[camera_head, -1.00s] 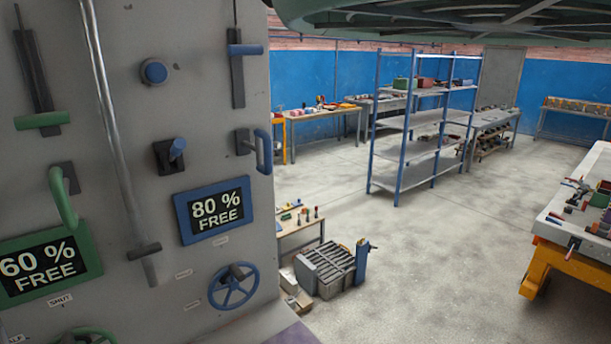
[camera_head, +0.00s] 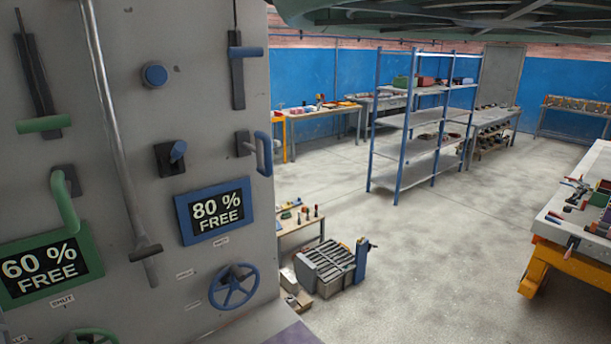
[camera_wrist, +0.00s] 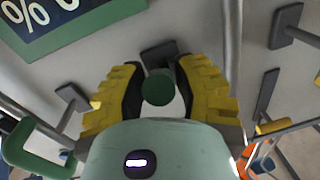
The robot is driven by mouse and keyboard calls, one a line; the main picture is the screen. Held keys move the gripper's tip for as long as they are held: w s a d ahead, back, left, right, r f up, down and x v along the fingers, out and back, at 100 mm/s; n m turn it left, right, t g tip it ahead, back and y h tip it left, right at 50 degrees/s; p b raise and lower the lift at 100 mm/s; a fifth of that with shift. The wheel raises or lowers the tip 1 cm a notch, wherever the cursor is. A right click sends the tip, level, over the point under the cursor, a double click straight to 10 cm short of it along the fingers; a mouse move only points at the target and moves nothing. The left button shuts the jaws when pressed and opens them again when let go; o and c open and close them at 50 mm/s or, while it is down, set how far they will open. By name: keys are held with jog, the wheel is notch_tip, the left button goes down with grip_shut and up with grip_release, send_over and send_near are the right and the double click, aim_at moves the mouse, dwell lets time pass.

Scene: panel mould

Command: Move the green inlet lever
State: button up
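In the wrist view a green lever (camera_wrist: 158,88) with a round end, seen nearly end-on, stands out from a dark mount (camera_wrist: 158,54) on the grey panel. My gripper (camera_wrist: 158,80) has its yellow fingers with black pads on either side of it. The fingers are apart and narrow gaps seem to show beside the lever; contact is not clear. My gripper is not in the head view. There, the panel's left side shows a green slider handle (camera_head: 43,124), a green curved handle (camera_head: 65,205) and part of a green wheel (camera_head: 90,336).
A 60 % sign (camera_head: 45,265), an 80 % sign (camera_head: 216,210), a blue lever (camera_head: 178,150), a blue wheel (camera_head: 233,287) and a metal pipe (camera_head: 115,130) are on the panel. In the wrist view a green handle (camera_wrist: 35,150) is close at lower left. Open floor lies right.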

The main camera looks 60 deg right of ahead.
grip_shut()
